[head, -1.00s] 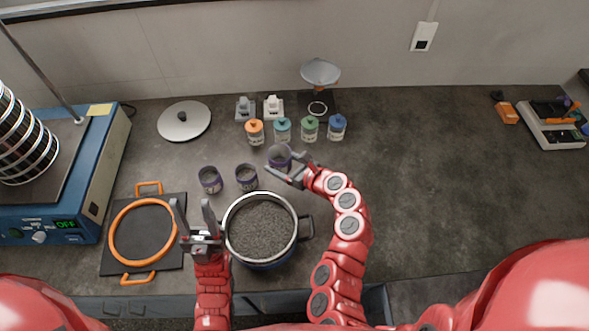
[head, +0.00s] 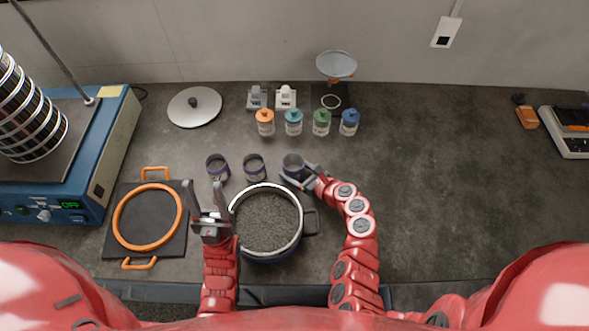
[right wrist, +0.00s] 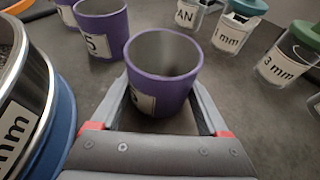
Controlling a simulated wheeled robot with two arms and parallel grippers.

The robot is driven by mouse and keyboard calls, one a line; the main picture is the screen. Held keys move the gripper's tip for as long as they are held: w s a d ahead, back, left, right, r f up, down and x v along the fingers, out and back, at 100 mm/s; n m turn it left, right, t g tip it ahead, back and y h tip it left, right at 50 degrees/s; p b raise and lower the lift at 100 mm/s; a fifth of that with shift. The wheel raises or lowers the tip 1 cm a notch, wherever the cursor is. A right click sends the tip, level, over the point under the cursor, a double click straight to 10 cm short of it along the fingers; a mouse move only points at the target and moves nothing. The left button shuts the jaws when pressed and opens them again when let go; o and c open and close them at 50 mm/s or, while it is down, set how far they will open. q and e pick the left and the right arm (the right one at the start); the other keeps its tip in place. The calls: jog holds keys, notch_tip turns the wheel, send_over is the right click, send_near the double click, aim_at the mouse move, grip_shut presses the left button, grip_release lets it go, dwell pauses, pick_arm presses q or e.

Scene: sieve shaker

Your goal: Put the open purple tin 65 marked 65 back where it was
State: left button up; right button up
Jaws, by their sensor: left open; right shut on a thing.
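My right gripper (head: 300,182) is shut on an open purple tin (head: 293,165), the rightmost of a row of three. In the right wrist view this tin (right wrist: 165,70) is upright between the fingers and looks empty inside. Its label is mostly hidden, so I cannot read the full number. I cannot tell whether its base touches the bench. The middle tin (head: 254,167) and the left tin (head: 217,166) stand to its left, apart from it. My left gripper (head: 204,198) is open and empty, left of the pot.
A pot of grey grains (head: 266,222) stands just in front of the tins. Several lidded jars (head: 293,122) stand behind them. An orange-ringed black mat (head: 118,240) and a blue shaker (head: 85,190) are at left.

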jog(key=shift+f, duration=0.1)
jog(key=shift+f, duration=0.1)
jog(key=o, duration=1.3)
jog(key=shift+o, duration=0.2)
jog(key=shift+s+d+r, duration=0.15)
jog(key=shift+d+r, duration=0.1)
jog(key=shift+r, duration=0.15)
jog(key=p+v, duration=0.4)
jog(key=v, duration=0.6)
jog(key=shift+s+d+r, duration=0.15)
jog(key=shift+s+d, duration=0.3)
